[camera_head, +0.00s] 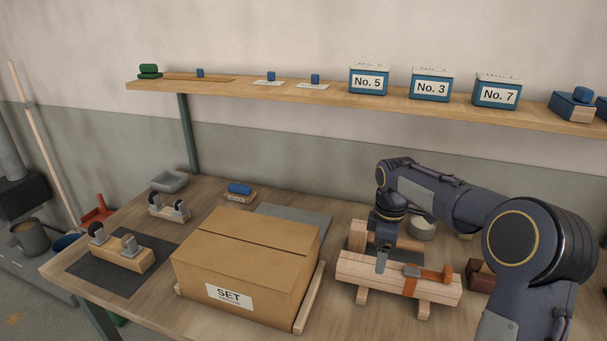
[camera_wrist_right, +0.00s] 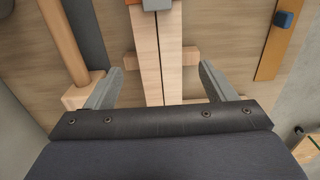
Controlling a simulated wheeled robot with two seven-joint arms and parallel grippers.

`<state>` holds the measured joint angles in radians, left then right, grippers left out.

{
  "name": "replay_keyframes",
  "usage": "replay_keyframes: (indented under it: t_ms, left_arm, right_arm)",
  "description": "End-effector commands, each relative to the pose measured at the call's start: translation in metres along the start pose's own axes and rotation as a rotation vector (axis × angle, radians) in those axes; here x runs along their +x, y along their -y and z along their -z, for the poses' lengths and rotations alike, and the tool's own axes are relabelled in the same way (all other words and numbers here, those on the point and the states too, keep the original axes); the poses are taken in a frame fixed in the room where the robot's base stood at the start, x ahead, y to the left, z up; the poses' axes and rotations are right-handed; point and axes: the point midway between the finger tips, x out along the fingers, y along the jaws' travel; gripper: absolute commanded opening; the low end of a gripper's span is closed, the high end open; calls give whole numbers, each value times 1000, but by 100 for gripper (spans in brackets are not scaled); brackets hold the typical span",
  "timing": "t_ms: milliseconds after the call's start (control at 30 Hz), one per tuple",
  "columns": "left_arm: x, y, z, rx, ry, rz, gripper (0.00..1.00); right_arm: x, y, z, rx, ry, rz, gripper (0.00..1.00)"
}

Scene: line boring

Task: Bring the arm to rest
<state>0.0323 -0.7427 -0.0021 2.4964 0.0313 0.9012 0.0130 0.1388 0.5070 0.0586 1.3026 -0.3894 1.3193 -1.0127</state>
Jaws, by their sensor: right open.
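My right arm comes in from the right in the head view. Its gripper (camera_head: 382,268) points down over a pale wooden block assembly (camera_head: 355,271) that rests on crosswise wooden feet. In the right wrist view the gripper (camera_wrist_right: 160,72) is open, with its two grey fingers apart. Pale wooden beams (camera_wrist_right: 147,60), with a dark seam between them, lie beneath the gap. I see nothing held; whether the fingers touch the wood I cannot tell. My left gripper is not in view.
An orange-headed tool (camera_head: 430,273) and an orange strap (camera_head: 410,286) lie on the block. A cardboard box marked SET (camera_head: 245,262) stands to its left. Dark brown blocks (camera_head: 481,277) are at its right. A shelf (camera_head: 340,100) with blue boxes runs behind.

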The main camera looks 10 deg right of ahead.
Motion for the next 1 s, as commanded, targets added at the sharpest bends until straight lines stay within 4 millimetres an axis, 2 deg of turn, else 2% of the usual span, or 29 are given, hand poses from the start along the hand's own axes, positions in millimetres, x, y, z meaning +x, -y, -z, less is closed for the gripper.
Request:
replay_keyframes:
  t_ms: [67,167,267,300,467,600,700,833,1000]
  left_arm:
    - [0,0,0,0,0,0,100]
    - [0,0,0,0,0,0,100]
    - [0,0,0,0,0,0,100]
    - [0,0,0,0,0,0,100]
    - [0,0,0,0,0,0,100]
    - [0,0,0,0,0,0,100]
    - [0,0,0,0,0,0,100]
    - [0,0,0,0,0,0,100]
    - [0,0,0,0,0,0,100]
  right_arm:
    - [-6,5,-2,19,-9,-6,77]
    - [-22,24,-8,90,-47,-24,77]
    - [-45,61,-19,221,-116,-46,77]
    - [-52,80,-24,286,-151,-52,77]
    - [-68,159,-41,561,-304,-50,77]
    - [-60,226,-52,799,-440,-15,77]
    - [-48,264,-54,941,-522,24,77]
    - [-32,294,-54,1068,-592,68,77]
    - [-24,308,-54,1130,-626,94,77]
